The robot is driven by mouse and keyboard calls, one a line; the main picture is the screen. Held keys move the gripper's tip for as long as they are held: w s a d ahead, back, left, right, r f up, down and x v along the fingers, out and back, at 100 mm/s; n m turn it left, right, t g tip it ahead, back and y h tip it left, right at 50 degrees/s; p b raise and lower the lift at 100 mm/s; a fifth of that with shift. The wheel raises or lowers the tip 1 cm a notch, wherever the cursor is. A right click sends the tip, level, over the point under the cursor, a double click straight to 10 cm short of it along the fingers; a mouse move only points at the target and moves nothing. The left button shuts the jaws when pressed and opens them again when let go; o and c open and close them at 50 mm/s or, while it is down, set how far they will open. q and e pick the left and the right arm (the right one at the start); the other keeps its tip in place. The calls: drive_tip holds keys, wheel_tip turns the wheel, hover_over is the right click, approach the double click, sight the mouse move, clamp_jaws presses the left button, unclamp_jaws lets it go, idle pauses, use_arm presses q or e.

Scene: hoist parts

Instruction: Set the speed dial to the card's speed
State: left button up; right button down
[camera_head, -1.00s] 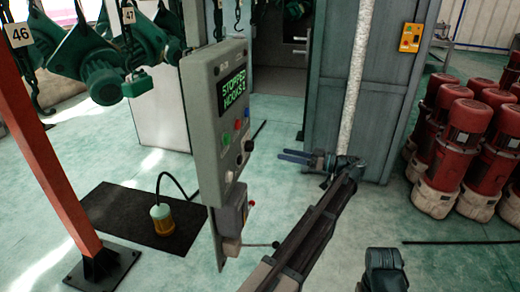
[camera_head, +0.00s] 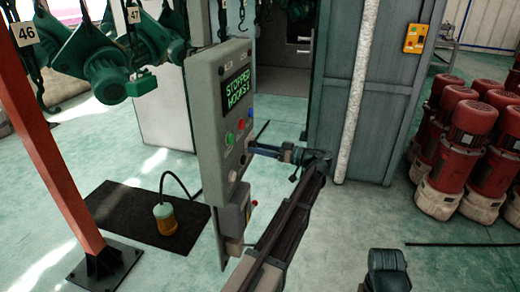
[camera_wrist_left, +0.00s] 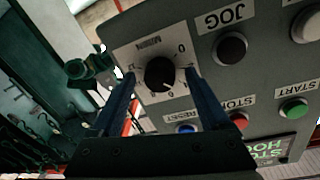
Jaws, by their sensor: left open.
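The speed dial (camera_wrist_left: 160,73) is a round black knob on a white numbered plate, seen upside down in the left wrist view; its exact setting is too small to read. My left gripper (camera_wrist_left: 160,82) is open, its two blue fingers on either side of the dial; contact cannot be told. In the head view the left gripper (camera_head: 264,150) reaches the face of the grey control box (camera_head: 205,115) from the right. The box's green display (camera_head: 237,90) reads STOPPED and HOOKS. I cannot make out a speed card.
A black JOG button (camera_wrist_left: 230,48) and a green START button (camera_wrist_left: 293,108) sit near the dial. Green hoists (camera_head: 95,70) hang at the left beside an orange post (camera_head: 50,150). Red motors (camera_head: 450,150) stand at the right.

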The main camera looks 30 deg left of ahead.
use_arm(q)
drive_tip(key=shift+c, duration=0.2)
clamp_jaws()
drive_tip(key=shift+m, duration=0.3)
drive_tip(key=m+p, duration=0.1)
drive_tip(key=m, duration=0.2)
drive_tip(key=shift+r, duration=0.1)
drive_tip(key=shift+m+h+p, duration=0.3)
drive_tip(key=shift+m, duration=1.6)
drive_tip(key=shift+o, duration=0.2)
unclamp_jaws()
